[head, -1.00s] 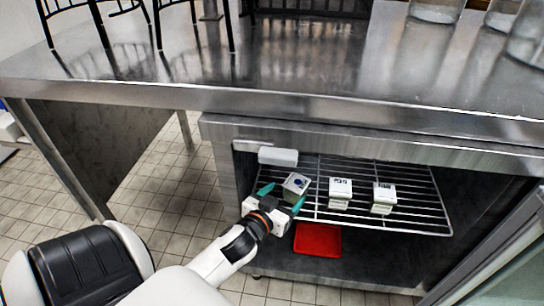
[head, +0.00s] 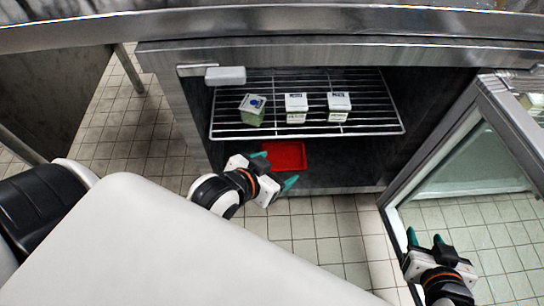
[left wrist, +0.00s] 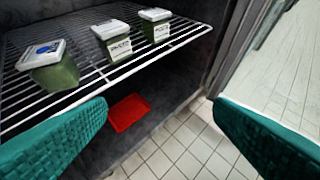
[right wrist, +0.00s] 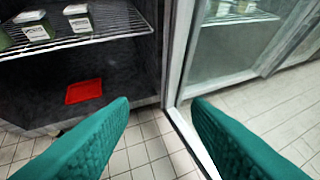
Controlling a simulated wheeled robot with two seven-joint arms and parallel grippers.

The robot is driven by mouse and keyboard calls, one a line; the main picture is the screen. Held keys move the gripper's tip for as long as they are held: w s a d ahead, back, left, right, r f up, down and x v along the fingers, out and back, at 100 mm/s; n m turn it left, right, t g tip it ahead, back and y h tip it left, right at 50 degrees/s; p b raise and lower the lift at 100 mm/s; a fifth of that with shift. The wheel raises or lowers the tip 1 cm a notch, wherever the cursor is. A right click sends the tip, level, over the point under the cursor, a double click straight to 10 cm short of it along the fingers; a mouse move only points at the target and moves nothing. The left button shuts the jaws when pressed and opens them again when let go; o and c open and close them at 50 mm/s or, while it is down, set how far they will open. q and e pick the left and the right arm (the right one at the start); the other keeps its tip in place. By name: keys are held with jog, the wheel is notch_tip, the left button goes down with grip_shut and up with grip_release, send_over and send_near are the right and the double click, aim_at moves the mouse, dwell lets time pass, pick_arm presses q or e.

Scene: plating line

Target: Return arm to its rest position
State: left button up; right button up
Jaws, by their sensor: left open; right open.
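My left gripper (head: 277,172) is open and empty in the head view, in front of and below the wire shelf. In the left wrist view its two teal fingers (left wrist: 160,125) are spread wide with nothing between them. My right gripper (head: 425,241) is open and empty at the lower right of the head view, in front of the open glass door. Its teal fingers (right wrist: 160,125) are apart in the right wrist view, with floor and the door's edge between them.
Three white-lidded containers (head: 253,108) stand on the wire shelf (head: 275,133) inside the cabinet. A red tray (head: 285,157) lies below the shelf. The glass door (head: 470,165) stands open on the right. A steel counter (head: 300,22) runs above. The tiled floor in front is clear.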

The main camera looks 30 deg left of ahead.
dwell(0.4)
